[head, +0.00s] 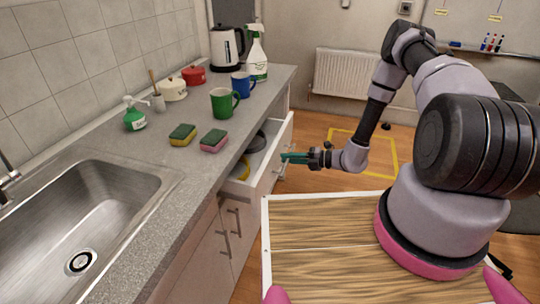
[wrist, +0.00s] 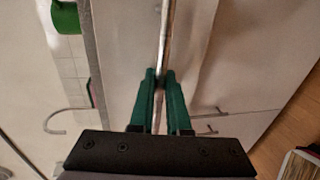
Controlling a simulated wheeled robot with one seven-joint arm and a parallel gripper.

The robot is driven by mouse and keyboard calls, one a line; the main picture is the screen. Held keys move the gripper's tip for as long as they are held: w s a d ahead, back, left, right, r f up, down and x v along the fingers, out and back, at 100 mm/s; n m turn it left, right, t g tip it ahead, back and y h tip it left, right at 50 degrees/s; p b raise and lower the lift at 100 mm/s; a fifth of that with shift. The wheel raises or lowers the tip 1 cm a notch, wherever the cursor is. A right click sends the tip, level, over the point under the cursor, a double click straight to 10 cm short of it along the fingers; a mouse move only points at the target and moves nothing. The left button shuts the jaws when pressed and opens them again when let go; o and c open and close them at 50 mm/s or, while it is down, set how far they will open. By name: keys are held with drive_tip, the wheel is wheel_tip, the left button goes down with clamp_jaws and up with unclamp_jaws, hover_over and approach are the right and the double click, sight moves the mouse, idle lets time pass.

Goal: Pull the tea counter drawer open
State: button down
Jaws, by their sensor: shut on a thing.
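The tea counter drawer (head: 265,178) stands pulled out from under the grey worktop in the head view. Inside it are a yellow item (head: 240,170) and a dark round item (head: 257,141), partly hidden by the worktop and drawer walls. My gripper (head: 288,157) is at the drawer's front, its teal fingers reaching in from the right. In the wrist view, my gripper (wrist: 160,76) is shut on the drawer's handle (wrist: 165,38), a metal bar running between the two fingers. The handle is mostly hidden by the fingers in the head view.
The worktop (head: 190,158) holds a green mug (head: 223,102), a blue mug (head: 241,84), two sponges, pots, a kettle (head: 227,47) and bottles. A sink (head: 80,225) is at left. Closed cupboard doors (head: 208,262) with bar handles are below. Wooden floor is open behind the arm.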

drive_tip(key=f+v, duration=0.2)
drive_tip(key=v, duration=0.8)
drive_tip(key=f+v, duration=0.2)
drive_tip(key=v, duration=0.8)
drive_tip(key=shift+s+d, duration=0.2)
drive_tip(key=shift+d, duration=0.35)
drive_tip(key=c, duration=0.9)
unclamp_jaws()
drive_tip(key=v, duration=1)
drive_tip(key=shift+s+d+r, duration=0.1)
drive_tip(key=shift+d+r, duration=0.05)
drive_tip(key=shift+d, duration=0.25)
